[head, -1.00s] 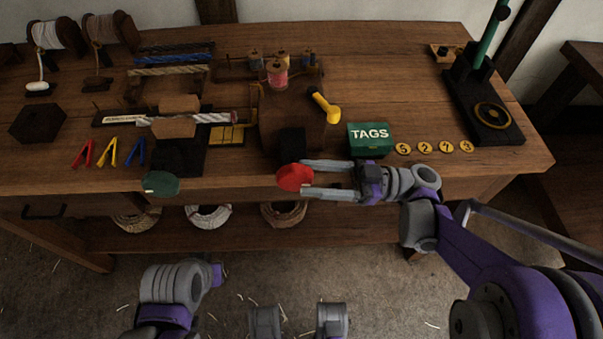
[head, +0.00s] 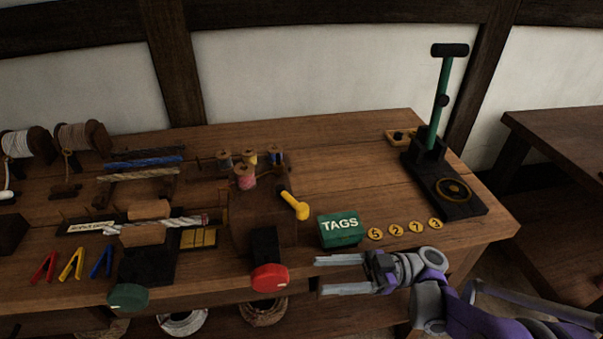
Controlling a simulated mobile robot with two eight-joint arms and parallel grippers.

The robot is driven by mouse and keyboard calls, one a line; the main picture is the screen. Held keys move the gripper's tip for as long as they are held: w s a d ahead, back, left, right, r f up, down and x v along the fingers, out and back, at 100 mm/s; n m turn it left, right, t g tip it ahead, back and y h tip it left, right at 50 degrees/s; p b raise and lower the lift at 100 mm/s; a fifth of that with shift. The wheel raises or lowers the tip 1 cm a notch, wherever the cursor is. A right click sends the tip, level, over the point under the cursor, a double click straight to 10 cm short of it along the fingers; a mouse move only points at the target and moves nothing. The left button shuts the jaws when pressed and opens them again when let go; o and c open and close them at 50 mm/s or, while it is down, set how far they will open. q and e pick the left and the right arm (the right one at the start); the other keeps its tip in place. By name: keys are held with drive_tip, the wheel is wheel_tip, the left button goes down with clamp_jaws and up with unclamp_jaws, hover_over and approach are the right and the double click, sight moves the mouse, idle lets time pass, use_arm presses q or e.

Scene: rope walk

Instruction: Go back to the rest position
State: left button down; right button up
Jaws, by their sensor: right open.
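My right gripper (head: 342,274) is open and empty at the front edge of the wooden workbench (head: 340,180). Its two fingers point left. The red round knob (head: 269,278) is just left of the fingertips, with a small gap between. The knob sits at the front of a dark wooden device (head: 257,228) with a yellow-handled lever (head: 294,203). My left gripper does not show in the head view.
A green TAGS box (head: 340,229) and several numbered brass discs (head: 396,231) lie behind my right gripper. A green-posted press (head: 445,180) stands at the right end. A green knob (head: 128,297) and coloured clips (head: 71,264) are on the left. The back middle of the bench is clear.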

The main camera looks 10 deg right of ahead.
drive_tip(key=s+a+f+m+t+h, duration=0.1)
drive_tip(key=s+a+f+m+h, duration=0.45)
drive_tip(key=f+m+h, duration=0.45)
drive_tip(key=s+d+f+m+t+h, duration=0.3)
drive_tip(key=s+d+f+m+h, duration=0.25)
drive_tip(key=d+m+h, duration=0.35)
use_arm(q)
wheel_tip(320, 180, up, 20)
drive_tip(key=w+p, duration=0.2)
drive_tip(key=p, duration=1.5)
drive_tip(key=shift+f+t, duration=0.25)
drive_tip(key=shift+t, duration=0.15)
use_arm(e)
wheel_tip(320, 180, up, 19)
drive_tip(key=w+d+n+t+h, duration=0.1)
drive_tip(key=w+d, duration=0.1)
drive_tip(key=shift+r+h, duration=0.15)
drive_tip(key=shift+h, duration=0.15)
